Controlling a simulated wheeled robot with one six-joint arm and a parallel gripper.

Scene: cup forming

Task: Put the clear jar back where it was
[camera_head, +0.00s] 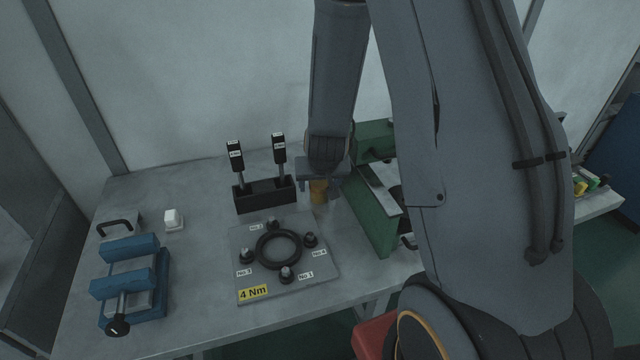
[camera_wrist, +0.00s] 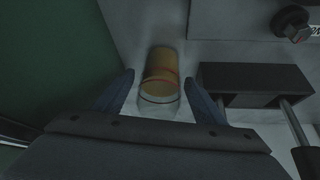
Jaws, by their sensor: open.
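A clear jar (camera_wrist: 161,66) with amber-yellow contents stands on the grey bench; in the head view its yellow part (camera_head: 318,192) shows just below my gripper (camera_head: 320,180). In the wrist view my gripper (camera_wrist: 159,78) is open, with one finger on each side of the jar. A gap shows between the jar and each finger. The clear end of the jar points towards the gripper's palm. In the head view the wrist and fingers hide most of the jar.
A black holder (camera_head: 265,195) with two upright screwdrivers stands close left of the jar. A green machine (camera_head: 370,215) stands close right. A plate (camera_head: 250,278) with a black ring lies in front. A blue vise (camera_head: 130,285) and small white block (camera_head: 173,220) are at left.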

